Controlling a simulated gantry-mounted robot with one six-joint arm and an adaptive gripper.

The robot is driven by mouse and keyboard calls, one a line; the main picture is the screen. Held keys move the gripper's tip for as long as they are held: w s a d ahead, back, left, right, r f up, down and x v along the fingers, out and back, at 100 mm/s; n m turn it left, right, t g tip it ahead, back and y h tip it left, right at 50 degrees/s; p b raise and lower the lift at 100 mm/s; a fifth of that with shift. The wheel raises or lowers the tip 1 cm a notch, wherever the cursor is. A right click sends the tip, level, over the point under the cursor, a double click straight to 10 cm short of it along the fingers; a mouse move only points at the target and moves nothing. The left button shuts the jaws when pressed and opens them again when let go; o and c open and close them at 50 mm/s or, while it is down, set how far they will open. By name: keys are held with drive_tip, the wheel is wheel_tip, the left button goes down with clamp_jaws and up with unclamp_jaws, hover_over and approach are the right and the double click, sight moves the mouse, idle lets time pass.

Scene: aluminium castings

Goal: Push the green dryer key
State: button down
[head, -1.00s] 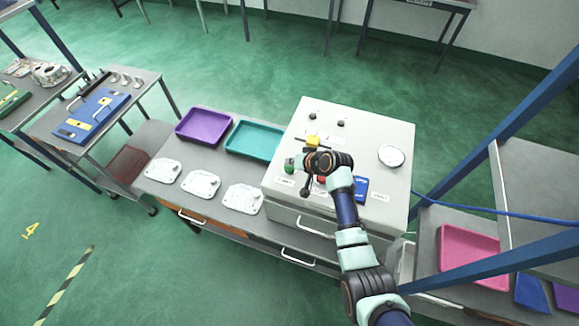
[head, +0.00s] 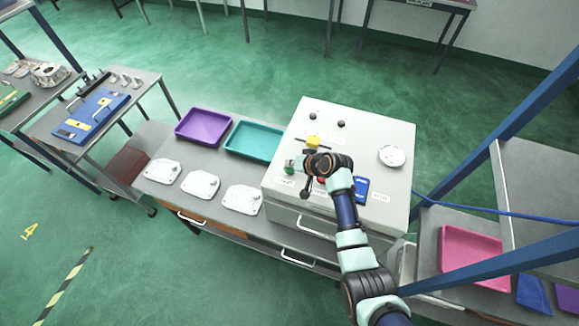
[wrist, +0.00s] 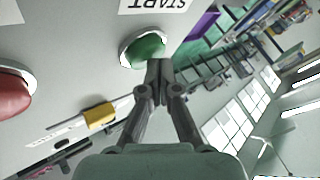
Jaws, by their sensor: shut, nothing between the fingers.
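The green dryer key (wrist: 146,50) is a round green button in a pale ring, beside a START label (wrist: 155,4) on the light grey control box. In the head view the green key (head: 289,170) shows only partly, at the box's left side. My gripper (wrist: 160,68) is shut and empty. In the wrist view its fingertips overlap the lower right edge of the green key; I cannot tell whether they touch it. In the head view my gripper (head: 297,162) is right by the key and partly hides it.
A red button (wrist: 12,97) and a yellow slider knob (wrist: 100,115) sit on the same panel. Teal (head: 254,142) and purple (head: 203,126) trays and white castings (head: 200,184) stand left of the box.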

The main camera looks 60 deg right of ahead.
drive_tip(key=shift+f, duration=0.15)
idle(0.3)
drive_tip(key=shift+r+p, duration=0.8)
drive_tip(key=shift+r, duration=0.15)
wheel_tip(320, 180, up, 5)
drive_tip(key=p, duration=0.4)
idle(0.5)
